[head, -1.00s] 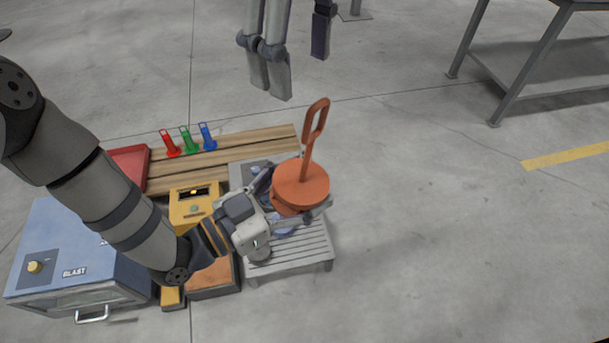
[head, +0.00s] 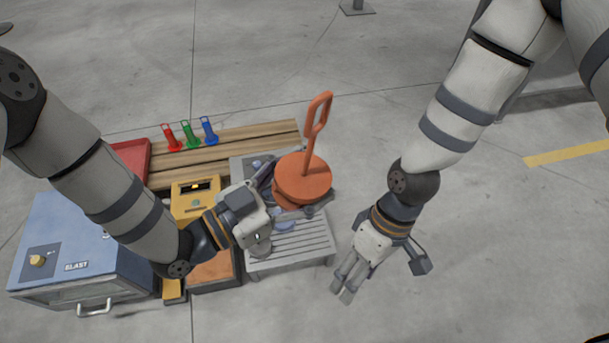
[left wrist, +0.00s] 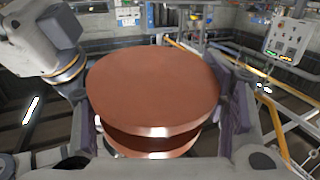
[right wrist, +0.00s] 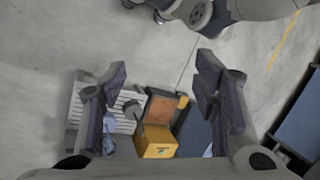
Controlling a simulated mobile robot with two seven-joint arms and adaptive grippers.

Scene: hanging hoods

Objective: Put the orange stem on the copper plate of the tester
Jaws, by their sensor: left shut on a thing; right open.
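The orange stem (head: 303,177) has a long looped handle above stacked round discs. My left gripper (head: 291,193) is shut on its disc part, and the handle points up, slightly tilted. In the left wrist view its discs (left wrist: 152,88) fill the space between the fingers. The stem is over the right part of the grey slatted stand. The tester is a yellow box (head: 195,207) with a copper plate (head: 212,270) in front of it, left of the stem. The plate looks bare in the right wrist view (right wrist: 162,106). My right gripper (head: 384,272) is open and empty, right of the stand.
The slatted stand (head: 295,246) holds bluish round pieces. Red (head: 170,139), green (head: 190,135) and blue (head: 209,131) stems stand on wooden slats behind. A blue BLAST cabinet (head: 75,240) and a red tray (head: 130,163) are left. The floor at right is clear.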

